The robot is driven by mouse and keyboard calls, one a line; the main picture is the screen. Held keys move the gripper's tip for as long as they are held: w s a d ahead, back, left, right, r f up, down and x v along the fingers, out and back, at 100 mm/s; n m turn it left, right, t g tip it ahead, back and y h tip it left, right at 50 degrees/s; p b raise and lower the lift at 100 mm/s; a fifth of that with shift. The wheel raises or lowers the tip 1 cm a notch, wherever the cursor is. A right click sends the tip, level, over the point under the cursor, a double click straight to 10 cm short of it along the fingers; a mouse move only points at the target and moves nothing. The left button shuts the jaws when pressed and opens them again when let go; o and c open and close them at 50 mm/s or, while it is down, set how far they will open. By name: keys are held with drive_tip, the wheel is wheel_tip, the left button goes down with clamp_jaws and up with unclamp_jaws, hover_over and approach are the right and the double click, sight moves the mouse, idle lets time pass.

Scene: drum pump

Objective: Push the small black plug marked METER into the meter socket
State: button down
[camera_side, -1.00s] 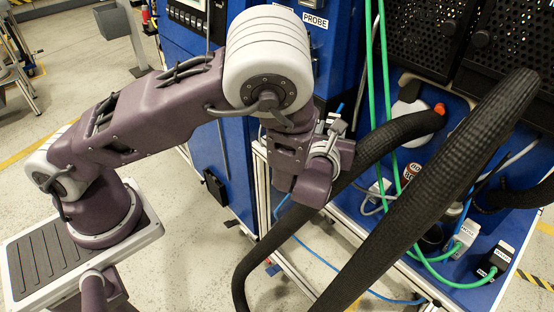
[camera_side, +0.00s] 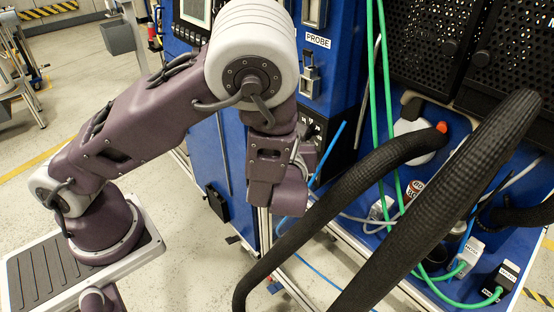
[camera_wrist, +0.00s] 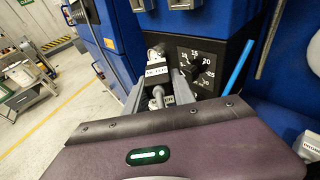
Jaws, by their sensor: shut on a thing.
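The plug (camera_wrist: 156,70) is a small dark block with a white label, which I take to read METER though it is blurred. It sits between the fingers of my gripper (camera_wrist: 157,82), which is shut on it. A grey stem behind the plug points back toward my wrist. The plug is in front of a black dial panel (camera_wrist: 208,55), left of its numbered knob. In the side view my wrist hides the plug and most of my gripper (camera_side: 300,163).
The dial panel also shows on the blue cabinet in the side view (camera_side: 312,128), below the PROBE label (camera_side: 318,40). A thick black hose (camera_side: 345,195) curves close to the right of my wrist. A grey plug (camera_side: 467,255) and a black plug (camera_side: 507,280), both on green cables, are at lower right.

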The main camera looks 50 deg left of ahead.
drive_tip(key=w+d+f+m+t+h, duration=0.4)
drive_tip(key=w+d+f+m+h, duration=0.1)
drive_tip(key=d, duration=0.3)
drive_tip(key=m+t+h, duration=0.2)
drive_tip(key=m+h, duration=0.3)
drive_tip(key=h, duration=0.2)
hover_over(354, 199)
wheel_tip(354, 199, down, 6)
drive_tip(key=shift+f, duration=3.4)
drive_tip(key=c, duration=1)
unclamp_jaws()
drive_tip(key=shift+o, duration=0.2)
